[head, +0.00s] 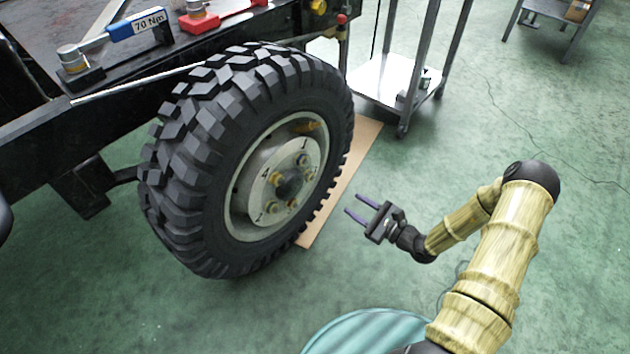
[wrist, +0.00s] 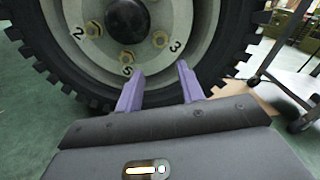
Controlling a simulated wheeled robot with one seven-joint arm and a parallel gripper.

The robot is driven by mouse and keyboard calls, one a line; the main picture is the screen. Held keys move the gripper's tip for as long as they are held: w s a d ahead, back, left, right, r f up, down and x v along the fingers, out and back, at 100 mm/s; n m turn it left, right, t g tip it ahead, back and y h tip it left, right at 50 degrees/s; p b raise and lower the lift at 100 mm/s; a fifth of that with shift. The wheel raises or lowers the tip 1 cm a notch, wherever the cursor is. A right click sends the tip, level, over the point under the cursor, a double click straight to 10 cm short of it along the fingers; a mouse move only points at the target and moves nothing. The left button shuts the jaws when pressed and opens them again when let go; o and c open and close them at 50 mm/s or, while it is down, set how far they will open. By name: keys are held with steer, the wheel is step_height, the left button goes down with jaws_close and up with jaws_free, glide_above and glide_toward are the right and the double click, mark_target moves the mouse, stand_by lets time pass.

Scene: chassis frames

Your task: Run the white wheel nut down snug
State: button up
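The wheel (head: 245,160) has a knobby black tyre and a pale rim, mounted at the side of a dark chassis. Its hub plate (head: 262,200) carries several brassy nuts around a dark centre cap, with stamped numbers beside them. In the wrist view, nuts show by the 2 (wrist: 93,29), by the 3 (wrist: 160,39) and at the lowest position (wrist: 127,55). I cannot pick out a clearly white nut. My gripper (head: 353,203) is open and empty, to the right of the wheel and apart from it. Its purple fingers (wrist: 161,68) point toward the lower hub.
A blue torque wrench marked 70 Nm (head: 137,26) and a red one (head: 225,17) lie on the chassis top. A metal cart (head: 385,78) stands behind the wheel. A cardboard sheet (head: 345,185) lies on the floor beneath the wheel. The green floor to the right is mostly clear.

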mark_target(311, 178)
steer(key=b+x, duration=0.6)
steer(key=x, duration=0.8)
steer(key=shift+a+f, duration=0.2)
steer(key=shift+w+a+r+b, duration=0.15)
steer(key=shift+w+a+b, duration=0.3)
steer(key=shift+a+b, duration=0.1)
